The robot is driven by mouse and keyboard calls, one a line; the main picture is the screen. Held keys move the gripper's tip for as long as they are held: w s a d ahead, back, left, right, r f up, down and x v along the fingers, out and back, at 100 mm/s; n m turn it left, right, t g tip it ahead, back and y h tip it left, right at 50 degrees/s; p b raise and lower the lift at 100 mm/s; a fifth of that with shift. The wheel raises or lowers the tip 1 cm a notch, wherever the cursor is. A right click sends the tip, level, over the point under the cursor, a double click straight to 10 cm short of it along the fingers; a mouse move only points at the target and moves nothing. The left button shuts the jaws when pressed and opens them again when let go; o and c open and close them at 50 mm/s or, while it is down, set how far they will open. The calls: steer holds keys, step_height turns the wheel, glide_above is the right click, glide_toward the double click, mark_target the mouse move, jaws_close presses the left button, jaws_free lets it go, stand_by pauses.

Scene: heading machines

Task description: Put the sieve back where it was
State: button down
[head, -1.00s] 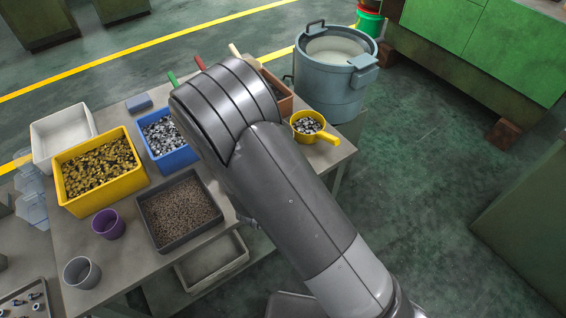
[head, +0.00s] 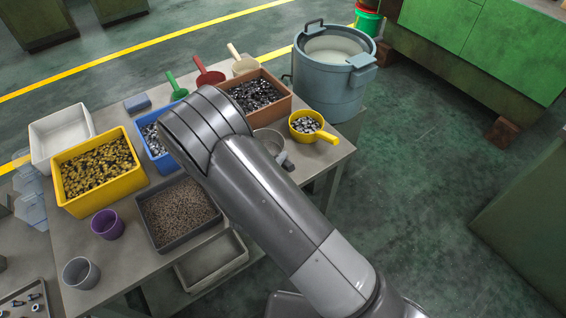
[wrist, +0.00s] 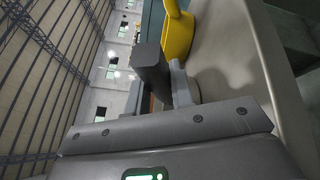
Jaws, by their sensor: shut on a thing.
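The sieve (head: 269,139) is a grey round pan in the head view, beside my forearm, between the brown box and the yellow scoop. Its dark handle (head: 288,166) points toward the table's front right edge. In the wrist view the dark handle (wrist: 151,66) stands between the fingers of my gripper (wrist: 157,88), which is shut on it. My arm hides most of the gripper and part of the sieve in the head view. I cannot tell whether the sieve touches the table.
A yellow scoop (head: 327,136) of metal parts lies right of the sieve. A brown box (head: 283,108) stands behind it, a blue box (head: 150,158) and dark grey tray (head: 160,240) to the left. A grey-blue bucket (head: 335,85) stands beyond the table (head: 120,262).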

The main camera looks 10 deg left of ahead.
steer(key=c, duration=1.3)
jaws_free()
steer(key=shift+f, duration=0.1)
steer(key=shift+o, duration=0.2)
steer(key=v, duration=1.2)
steer(key=shift+r, duration=0.25)
